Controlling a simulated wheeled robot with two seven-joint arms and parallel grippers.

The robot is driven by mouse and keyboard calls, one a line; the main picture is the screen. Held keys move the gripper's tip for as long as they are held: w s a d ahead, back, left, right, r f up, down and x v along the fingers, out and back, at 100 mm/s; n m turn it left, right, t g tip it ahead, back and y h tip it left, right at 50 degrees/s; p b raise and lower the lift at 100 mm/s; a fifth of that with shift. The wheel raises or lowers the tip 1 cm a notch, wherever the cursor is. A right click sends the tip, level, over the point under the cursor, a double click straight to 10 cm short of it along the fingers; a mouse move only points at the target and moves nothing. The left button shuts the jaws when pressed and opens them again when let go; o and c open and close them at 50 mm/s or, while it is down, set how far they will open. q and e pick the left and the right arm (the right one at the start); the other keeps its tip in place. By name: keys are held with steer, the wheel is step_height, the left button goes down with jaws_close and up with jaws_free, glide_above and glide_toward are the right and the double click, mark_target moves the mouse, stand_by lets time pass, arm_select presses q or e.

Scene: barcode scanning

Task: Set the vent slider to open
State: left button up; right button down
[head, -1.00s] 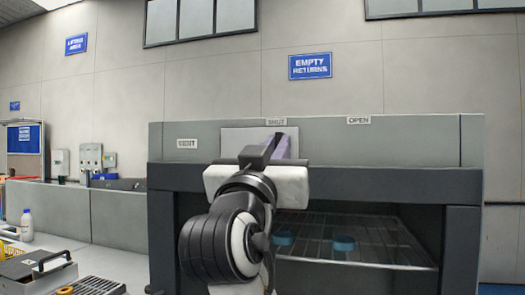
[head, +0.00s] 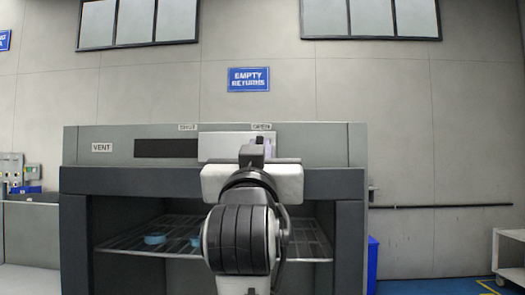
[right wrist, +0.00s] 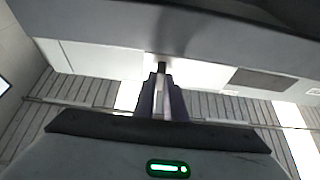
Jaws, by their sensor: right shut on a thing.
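The vent slider (head: 220,147) is a pale flat plate on the grey front panel of an oven-like cabinet. It sits under the OPEN label (head: 261,126), and a dark slot (head: 165,148) is uncovered to its left. My right gripper (head: 257,150) is at the plate's right part, in front of the panel, and its arm hides part of the plate. In the right wrist view its fingers (right wrist: 161,98) are closed on a small dark grip of the slider (right wrist: 161,67). The dark slot (right wrist: 262,80) shows there to the right. My left gripper is not in view.
The SHUT label (head: 187,127) and VENT label (head: 102,147) are on the panel. Below, the cabinet front is open, with a wire rack (head: 125,240) bearing blue round pieces (head: 154,239). A blue bin (head: 373,262) stands at the cabinet's right side.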

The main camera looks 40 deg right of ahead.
steer(key=shift+s+d, duration=0.1)
steer(key=shift+d, duration=0.05)
steer(key=c, duration=1.8)
jaws_free()
steer(key=shift+s, duration=0.1)
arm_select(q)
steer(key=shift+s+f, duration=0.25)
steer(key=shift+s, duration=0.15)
